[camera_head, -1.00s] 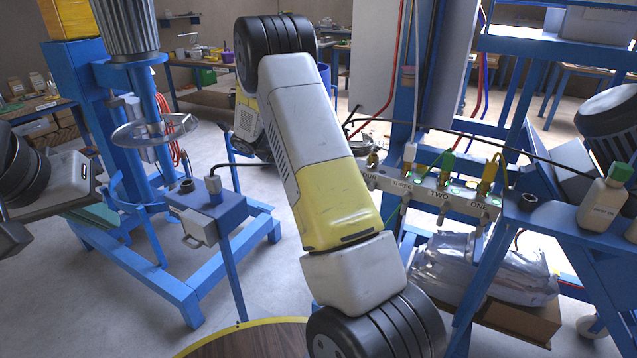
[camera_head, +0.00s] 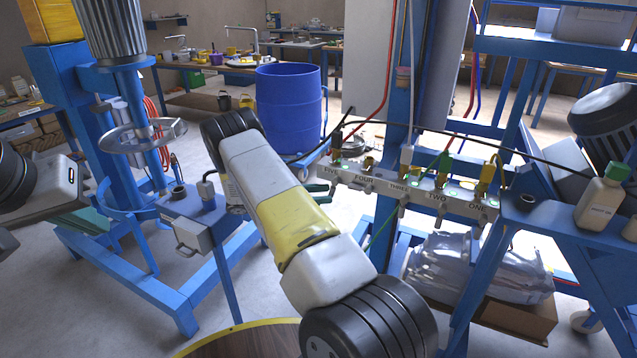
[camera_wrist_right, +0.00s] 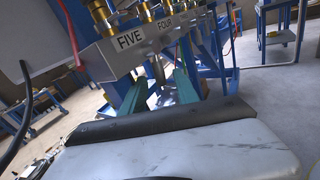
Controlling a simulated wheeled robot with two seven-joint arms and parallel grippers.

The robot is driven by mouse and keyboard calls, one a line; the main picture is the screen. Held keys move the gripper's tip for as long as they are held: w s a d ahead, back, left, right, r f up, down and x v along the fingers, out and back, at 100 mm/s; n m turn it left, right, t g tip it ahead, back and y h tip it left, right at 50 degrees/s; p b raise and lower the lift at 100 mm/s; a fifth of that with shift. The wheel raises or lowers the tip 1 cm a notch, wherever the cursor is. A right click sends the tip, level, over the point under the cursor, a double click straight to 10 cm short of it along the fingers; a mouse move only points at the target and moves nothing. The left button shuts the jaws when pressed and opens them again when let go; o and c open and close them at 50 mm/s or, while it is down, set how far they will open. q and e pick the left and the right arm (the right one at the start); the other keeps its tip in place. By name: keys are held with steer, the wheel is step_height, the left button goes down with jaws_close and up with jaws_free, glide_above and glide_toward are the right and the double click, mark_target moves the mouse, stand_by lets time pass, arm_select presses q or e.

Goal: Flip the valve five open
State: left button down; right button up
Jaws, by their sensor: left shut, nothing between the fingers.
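The valve panel (camera_head: 420,190) carries labels FIVE to ONE. Valve five (camera_head: 336,156) is at its left end, with a dark hose fitting on top. In the right wrist view, the FIVE label (camera_wrist_right: 130,40) is near the top, with brass fittings above it. My right gripper (camera_head: 319,193) is just below-left of the FIVE label. Its green fingers also show in the right wrist view (camera_wrist_right: 160,92), spread apart below the panel. A small grey lever (camera_wrist_right: 158,70) shows between them; I cannot tell contact. My left gripper (camera_head: 95,220) is at far left, shut and empty, partly hidden by its wrist.
A blue barrel (camera_head: 288,105) stands behind my right arm. The mixer's blue frame (camera_head: 60,110) is at left, beside a small blue stand (camera_head: 195,210). A bottle (camera_head: 600,200) stands on the right bench. Hoses run above the panel. A round table edge (camera_head: 240,330) is in front.

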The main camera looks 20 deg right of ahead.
mark_target(333, 193)
steer(key=x, duration=0.6)
jaws_close()
